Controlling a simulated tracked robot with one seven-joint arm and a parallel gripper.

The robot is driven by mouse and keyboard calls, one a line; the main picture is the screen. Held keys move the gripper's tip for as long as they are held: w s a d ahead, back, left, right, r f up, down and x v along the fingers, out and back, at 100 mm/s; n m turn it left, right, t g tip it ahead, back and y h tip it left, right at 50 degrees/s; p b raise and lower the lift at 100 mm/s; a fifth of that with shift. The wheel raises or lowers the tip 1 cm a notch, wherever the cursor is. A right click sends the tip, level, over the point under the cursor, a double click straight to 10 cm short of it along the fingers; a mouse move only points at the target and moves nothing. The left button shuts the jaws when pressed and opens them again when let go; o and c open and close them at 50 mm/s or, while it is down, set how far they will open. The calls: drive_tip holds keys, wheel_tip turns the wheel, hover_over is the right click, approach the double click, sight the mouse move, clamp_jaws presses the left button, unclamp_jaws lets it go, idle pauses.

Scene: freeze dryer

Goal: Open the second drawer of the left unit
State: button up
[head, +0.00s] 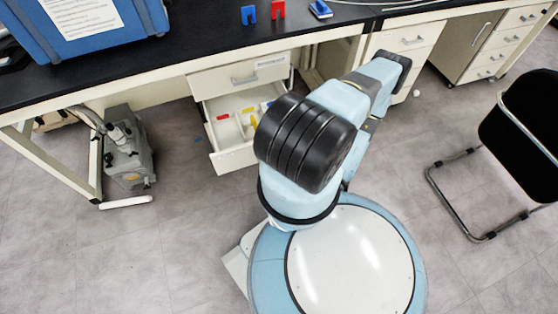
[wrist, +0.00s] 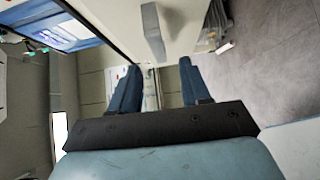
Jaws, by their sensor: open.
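The left unit (head: 218,82) hangs under the black bench in the head view. Its top drawer, with a label and a grey handle (head: 244,80), is shut. The drawer below it (head: 232,160) stands pulled out, with small red, yellow, blue and white items inside; my arm covers its right part. In the wrist view my gripper (wrist: 158,72) is open, its two blue fingers apart. A grey bar like a handle (wrist: 153,35) on a pale front lies just ahead of the fingertips, not gripped. The head view does not clearly show my fingers.
Another drawer unit (head: 405,42) stands right of my arm, and a further one (head: 500,45) at the far right. A black chair (head: 520,130) stands on the right. A grey pump (head: 128,150) sits on the floor at left. Grey floor lies open before the left unit.

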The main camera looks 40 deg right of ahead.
drive_tip(key=shift+v, duration=2.5)
